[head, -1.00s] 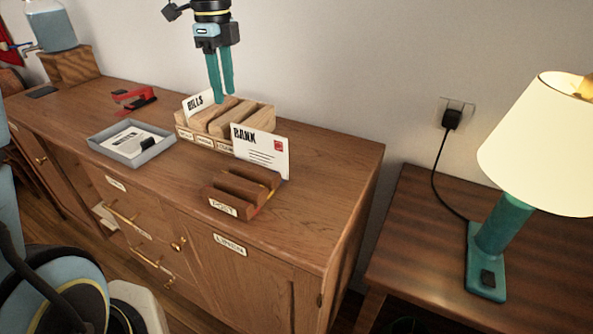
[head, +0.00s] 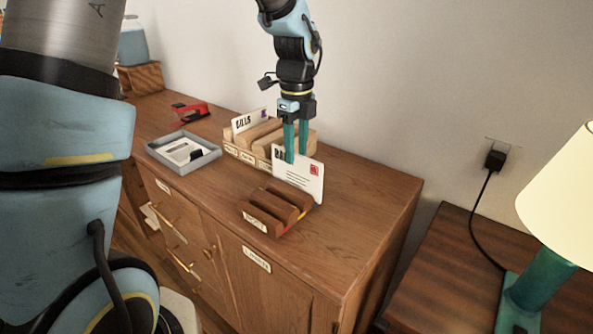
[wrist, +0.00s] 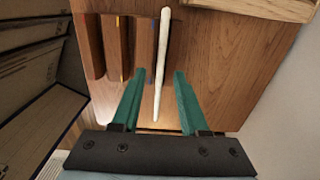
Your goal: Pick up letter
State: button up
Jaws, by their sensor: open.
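A white letter (head: 302,181) marked BANK, with a red stamp, stands upright in the rearmost part of the small dark wooden POST rack (head: 262,217). My gripper (head: 296,158) is open at the letter's top edge, its teal fingers pointing down. In the head view the left finger overlaps the letter's front near the printed word. In the wrist view the letter (wrist: 161,60) shows edge-on as a thin pale strip between the two spread fingers, with a gap on each side. The rack (wrist: 118,45) also shows there, left of the letter.
A lighter wooden sorter (head: 245,157) holding a BILLS envelope (head: 246,122) stands behind, close to my gripper. A grey tray (head: 165,157) and red stapler (head: 190,112) are further left. The cabinet top right of the rack is clear. A lamp (head: 562,215) stands at the right.

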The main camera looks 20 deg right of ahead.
aim_at(296, 173)
jog(key=shift+f, duration=1.05)
grip_shut()
